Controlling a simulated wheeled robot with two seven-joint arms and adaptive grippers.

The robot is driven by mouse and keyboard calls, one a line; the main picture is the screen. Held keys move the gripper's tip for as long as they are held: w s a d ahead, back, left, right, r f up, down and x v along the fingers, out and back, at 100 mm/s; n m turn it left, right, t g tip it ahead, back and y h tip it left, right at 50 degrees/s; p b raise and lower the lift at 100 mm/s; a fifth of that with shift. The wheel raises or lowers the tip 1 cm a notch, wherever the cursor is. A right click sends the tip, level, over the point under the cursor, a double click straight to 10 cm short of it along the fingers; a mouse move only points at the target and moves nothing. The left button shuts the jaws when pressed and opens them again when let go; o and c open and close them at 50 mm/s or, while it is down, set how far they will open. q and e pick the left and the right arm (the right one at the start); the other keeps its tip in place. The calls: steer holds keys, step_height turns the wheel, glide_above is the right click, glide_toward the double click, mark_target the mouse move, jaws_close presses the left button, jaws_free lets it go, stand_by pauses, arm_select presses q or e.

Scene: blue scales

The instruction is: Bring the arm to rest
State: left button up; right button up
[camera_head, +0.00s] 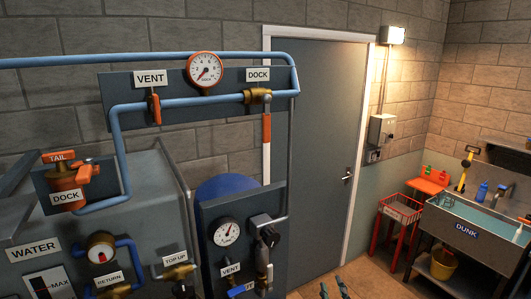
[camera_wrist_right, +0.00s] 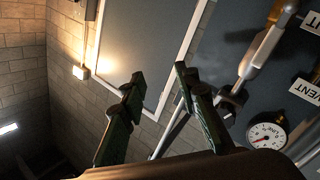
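My right gripper (camera_head: 333,288) shows only its two dark green fingertips at the bottom edge of the head view, in front of the floor by the door. In the right wrist view, my right gripper (camera_wrist_right: 157,88) has its two fingers well apart with nothing held between them. The rest of the right arm is out of the head view. My left arm and gripper are not in either view.
A valve panel (camera_head: 208,208) with a gauge stands left of the right fingertips. Blue pipes and a dock panel (camera_head: 120,90) are above. A grey door (camera_head: 310,130) is behind. A red stand (camera_head: 400,208) and the DUNK sink (camera_head: 445,227) are at right.

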steer(key=s+d+f+m+g+h, duration=0.1)
steer(key=s+d+f+g, duration=0.3)
steer(key=f, duration=0.4)
steer(key=s+d+f+m+g, duration=0.1)
steer(key=s+d+f+m, duration=0.1)
steer(key=s+d+f, duration=0.35)
steer(key=s+d+f+m+g+h, duration=0.1)
steer(key=s+d+f+g, duration=0.15)
steer(key=s+f, duration=0.6)
steer(key=s+d+f+m+g+y, duration=0.15)
steer(key=s+f+g, duration=0.25)
steer(key=s+f, duration=0.45)
steer(key=s+d+f+m+g, duration=0.15)
steer(key=s+f+g, duration=0.35)
steer(key=s, duration=0.6)
step_height(320, 180, down, 32)
steer(key=s+a+n+b, duration=0.1)
steer(key=s+b, duration=0.1)
steer(key=s+f+b, duration=0.2)
steer(key=s+f, duration=1.7)
steer(key=shift+a+f+n+g+y, duration=0.15)
steer(key=shift+f+n+g+y, duration=0.2)
steer(key=shift+n+g, duration=0.1)
